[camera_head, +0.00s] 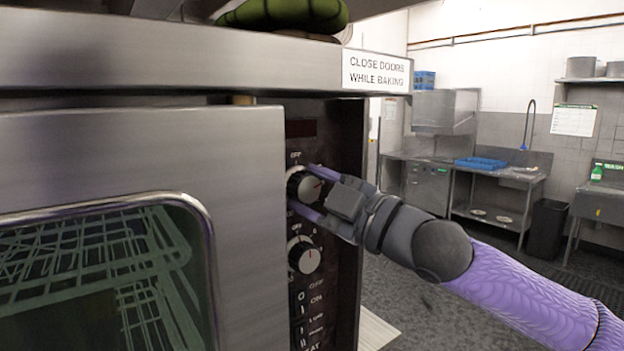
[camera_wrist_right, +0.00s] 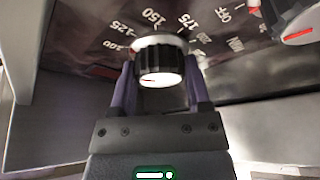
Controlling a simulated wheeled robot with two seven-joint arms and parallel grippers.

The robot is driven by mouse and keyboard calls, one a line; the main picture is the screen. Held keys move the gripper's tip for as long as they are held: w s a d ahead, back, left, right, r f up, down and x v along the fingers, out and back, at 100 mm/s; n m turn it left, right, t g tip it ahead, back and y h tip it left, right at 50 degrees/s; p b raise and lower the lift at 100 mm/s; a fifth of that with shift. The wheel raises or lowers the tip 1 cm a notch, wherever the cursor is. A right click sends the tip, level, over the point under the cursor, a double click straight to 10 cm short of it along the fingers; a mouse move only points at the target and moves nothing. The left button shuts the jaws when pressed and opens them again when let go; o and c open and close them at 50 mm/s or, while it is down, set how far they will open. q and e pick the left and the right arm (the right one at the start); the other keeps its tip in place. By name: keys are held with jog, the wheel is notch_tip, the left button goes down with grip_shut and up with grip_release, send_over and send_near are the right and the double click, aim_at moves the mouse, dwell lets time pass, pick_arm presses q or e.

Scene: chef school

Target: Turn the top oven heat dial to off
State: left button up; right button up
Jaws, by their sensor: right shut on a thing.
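The top heat dial (camera_head: 301,187) is a silver-and-black knob on the oven's dark control panel, with an "OFF" label above it. Its red mark points to the right, away from that label. My right gripper (camera_head: 310,190) reaches in from the right, with one finger above the dial and one below. In the right wrist view the dial (camera_wrist_right: 161,62) sits between the two purple fingers of my right gripper (camera_wrist_right: 160,75), which are shut on it. Numbers such as 125, 150 and 175 ring it. My left gripper is not in view.
A lower dial (camera_head: 304,256) sits below on the same panel, its red mark upward. The steel oven door (camera_head: 140,150) with a window stands left of the panel. A "close doors while baking" sign (camera_head: 377,72) is above. Open floor and sinks lie to the right.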

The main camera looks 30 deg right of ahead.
jog(key=n+g+p, duration=0.1)
jog(key=n+p, duration=0.2)
jog(key=n+g+p, duration=0.1)
jog(key=n+p, duration=0.2)
jog(key=p, duration=0.1)
jog(key=n+g+p, duration=0.1)
jog(key=n+p, duration=0.2)
jog(key=shift+r+p, duration=0.3)
jog(key=shift+r, duration=0.1)
jog(key=shift+f+n+g+p, duration=0.2)
jog(key=shift+n+g+p, duration=0.3)
jog(key=shift+p, duration=0.55)
jog(key=n+h+p, duration=0.1)
jog(key=n+p, duration=0.1)
jog(key=p, duration=0.1)
jog(key=shift+r+p, duration=0.2)
jog(key=shift+p, duration=0.1)
jog(key=shift+f+n+g+h+p, duration=0.2)
jog(key=shift+n+g+h+p, duration=0.15)
jog(key=shift+n+p, duration=0.5)
jog(key=shift+f, duration=0.1)
jog(key=o, duration=1.3)
